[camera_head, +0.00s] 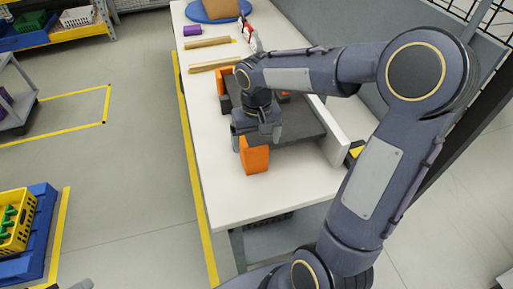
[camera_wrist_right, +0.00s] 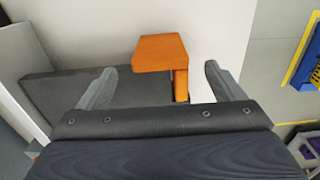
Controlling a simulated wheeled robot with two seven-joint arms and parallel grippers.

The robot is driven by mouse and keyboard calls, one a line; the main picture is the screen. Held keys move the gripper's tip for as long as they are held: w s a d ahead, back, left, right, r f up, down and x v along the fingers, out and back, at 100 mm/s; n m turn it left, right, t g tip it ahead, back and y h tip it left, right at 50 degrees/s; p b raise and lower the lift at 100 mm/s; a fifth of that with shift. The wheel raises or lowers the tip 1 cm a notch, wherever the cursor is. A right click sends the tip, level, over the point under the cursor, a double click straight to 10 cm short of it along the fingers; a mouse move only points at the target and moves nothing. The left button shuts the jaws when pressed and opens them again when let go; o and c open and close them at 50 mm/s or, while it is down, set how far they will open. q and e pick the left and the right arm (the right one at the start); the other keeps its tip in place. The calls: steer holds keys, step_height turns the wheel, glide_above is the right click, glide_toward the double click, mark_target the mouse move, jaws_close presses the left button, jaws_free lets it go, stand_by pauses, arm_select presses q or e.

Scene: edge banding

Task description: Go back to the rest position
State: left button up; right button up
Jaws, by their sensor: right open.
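My right gripper (camera_head: 257,139) is over the white workbench, above a dark grey plate (camera_head: 305,124). An orange block-like part (camera_head: 255,158) stands at the plate's near edge, close to the gripper. In the right wrist view the two fingers (camera_wrist_right: 166,85) are spread apart, with the orange part (camera_wrist_right: 162,52) beyond them and nothing held. I cannot tell from the head view whether a finger touches the orange part. My left gripper does not show in either view.
The white bench (camera_head: 225,190) is bare at its near left. Wooden strips (camera_head: 208,43), a purple block (camera_head: 192,31) and a blue round base (camera_head: 207,12) lie farther back. A grey wall panel (camera_head: 300,20) runs along the right. A yellow crate (camera_head: 15,222) stands on the left.

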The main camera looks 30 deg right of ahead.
steer(key=shift+r, duration=1.4)
steer(key=s+a+r+t+y, duration=0.1)
steer(key=s+a+t+y, duration=0.1)
steer(key=s, duration=0.7)
steer(key=s+a+n+t+y, duration=0.1)
steer(key=s+a+t, duration=0.2)
steer(key=s, duration=0.5)
steer(key=shift+s+a+r+t+y, duration=0.3)
steer(key=shift+s+r+y, duration=0.1)
